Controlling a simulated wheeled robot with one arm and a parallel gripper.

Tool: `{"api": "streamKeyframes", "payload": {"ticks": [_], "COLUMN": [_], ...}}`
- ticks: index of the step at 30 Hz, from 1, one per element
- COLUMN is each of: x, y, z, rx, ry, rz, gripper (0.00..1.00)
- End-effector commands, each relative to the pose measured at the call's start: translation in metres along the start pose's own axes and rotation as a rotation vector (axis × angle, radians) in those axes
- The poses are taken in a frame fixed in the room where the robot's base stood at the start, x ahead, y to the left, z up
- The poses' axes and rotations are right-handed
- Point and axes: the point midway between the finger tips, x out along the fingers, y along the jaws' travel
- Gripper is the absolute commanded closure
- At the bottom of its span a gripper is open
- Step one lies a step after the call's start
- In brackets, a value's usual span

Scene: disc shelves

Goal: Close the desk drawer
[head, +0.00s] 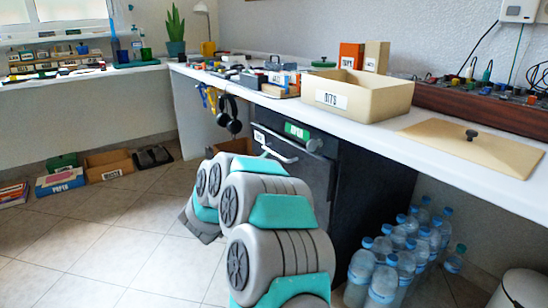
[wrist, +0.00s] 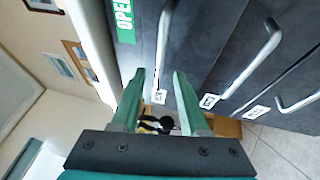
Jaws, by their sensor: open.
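The dark desk drawer unit (head: 345,190) stands under the white desk in the head view. A pale bar handle (head: 280,152) shows near its top, and a green label (head: 297,131) sits above. My arm covers much of its front, so how far any drawer stands out cannot be told there. In the wrist view, dark drawer fronts (wrist: 215,40) carry metal bar handles (wrist: 255,62) and white tags. A green "OPEN" label (wrist: 123,20) is at the upper left. My gripper (wrist: 159,75) is open and empty, its fingers close to the drawer fronts. The gripper is hidden in the head view.
The white desk top (head: 400,135) holds a beige bin (head: 365,95), a flat lid (head: 470,150) and small items. Headphones (head: 229,115) hang from its edge. Water bottles (head: 395,255) stand right of the drawers. Boxes (head: 108,163) line the left wall. The tiled floor at left is clear.

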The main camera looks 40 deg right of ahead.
Motion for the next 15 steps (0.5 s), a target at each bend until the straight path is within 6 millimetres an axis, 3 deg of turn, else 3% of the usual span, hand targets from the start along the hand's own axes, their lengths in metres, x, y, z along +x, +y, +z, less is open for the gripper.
{"api": "streamKeyframes", "payload": {"ticks": [9,15], "x": [0.047,0.059], "y": [-0.001,0.0], "z": [0.0,-0.001], "rx": [0.002,0.002], "ry": [0.001,0.003], "rz": [-0.001,-0.001], "gripper": [0.55,0.55]}}
